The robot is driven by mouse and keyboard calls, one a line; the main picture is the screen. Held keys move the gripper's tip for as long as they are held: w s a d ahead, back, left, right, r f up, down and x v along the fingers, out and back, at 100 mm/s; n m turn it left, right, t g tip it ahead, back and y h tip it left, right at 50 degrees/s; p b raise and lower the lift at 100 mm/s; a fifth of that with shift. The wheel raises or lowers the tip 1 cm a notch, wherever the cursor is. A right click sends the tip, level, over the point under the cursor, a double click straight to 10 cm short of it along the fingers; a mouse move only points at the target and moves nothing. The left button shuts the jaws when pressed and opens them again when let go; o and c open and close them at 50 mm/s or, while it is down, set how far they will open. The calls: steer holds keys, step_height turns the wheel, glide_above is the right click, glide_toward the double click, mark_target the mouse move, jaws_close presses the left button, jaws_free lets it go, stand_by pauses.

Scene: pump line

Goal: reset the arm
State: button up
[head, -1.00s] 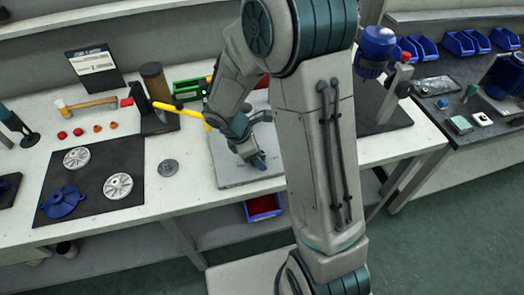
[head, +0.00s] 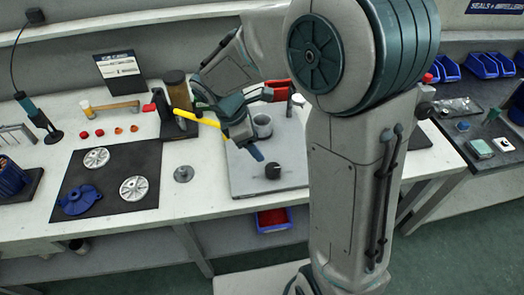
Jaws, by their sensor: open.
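My gripper (head: 264,122) hangs over the back part of a grey plate (head: 245,184) on the white bench. Its fingers are apart with blue-grey tips, and I see nothing held between them. A grey metal ring or cup (head: 263,126) stands on the plate, behind or beside the fingers in the picture. A small black knob-like part (head: 273,171) sits on the plate just below the lower fingertip, apart from it. My arm folds up high and hides part of the bench to the right.
Left of the plate are a small grey disc (head: 183,174), a yellow-handled tool (head: 198,118), a brown cylinder (head: 176,90) and a black mat (head: 68,184) with metal wheels and a blue part. A hammer (head: 110,106) lies behind. Blue bins (head: 483,66) stand right.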

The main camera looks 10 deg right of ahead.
steer(key=shift+a+r, duration=0.25)
steer(key=shift+r, duration=0.4)
steer(key=s+d+r+m+t+y, duration=0.1)
steer(key=s+d+r+m+y, duration=0.1)
steer(key=s+d+m, duration=0.2)
steer(key=s+d+r+m+t+y, duration=0.2)
steer(key=s+d+r+m, duration=0.1)
steer(key=s+m, duration=0.7)
steer(key=d+m, duration=0.1)
steer(key=m, duration=0.3)
steer(key=shift+s+r+y, duration=0.25)
steer(key=shift+r+y, duration=0.05)
